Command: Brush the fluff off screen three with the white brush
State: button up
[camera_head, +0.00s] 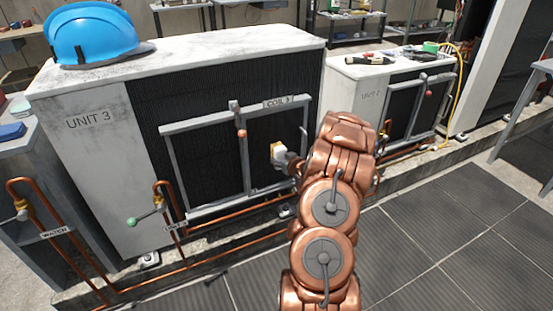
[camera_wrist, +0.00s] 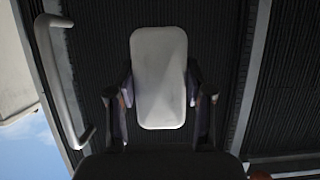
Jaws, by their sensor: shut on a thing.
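The white brush (camera_head: 278,154) is in front of the dark screen of unit three (camera_head: 205,125), which carries a "COIL 3" label. In the wrist view the brush (camera_wrist: 158,62) shows as a pale rounded block between the two fingers. My gripper (camera_head: 287,159) is shut on it, one finger on each side (camera_wrist: 159,92). The brush is close to the right part of the screen; its bristles are hidden, so I cannot tell whether they touch. I cannot make out any fluff on the screen in either view.
A grey frame (camera_head: 242,150) with an upright handle crosses the screen. A blue hard hat (camera_head: 92,36) lies on top of unit three. Copper pipes (camera_head: 230,243) run low along the front. Another unit (camera_head: 370,88) with tools on top stands to the right.

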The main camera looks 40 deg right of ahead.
jog(key=shift+s+d, duration=0.15)
jog(key=shift+s+a+b, duration=0.15)
jog(key=shift+s+a, duration=0.2)
jog(key=shift+s, duration=0.6)
jog(key=shift+s+a+b, duration=0.15)
jog(key=shift+s+a, duration=0.15)
jog(key=shift+s, duration=0.6)
jog(key=shift+s+a+b, duration=0.15)
jog(key=shift+s+a, duration=0.2)
jog(key=shift+s, duration=0.6)
jog(key=shift+s, duration=0.1)
jog(key=shift+s+a, duration=0.25)
jog(key=shift+s, duration=0.4)
jog(key=shift+s+a, duration=0.25)
jog(key=shift+s, duration=0.4)
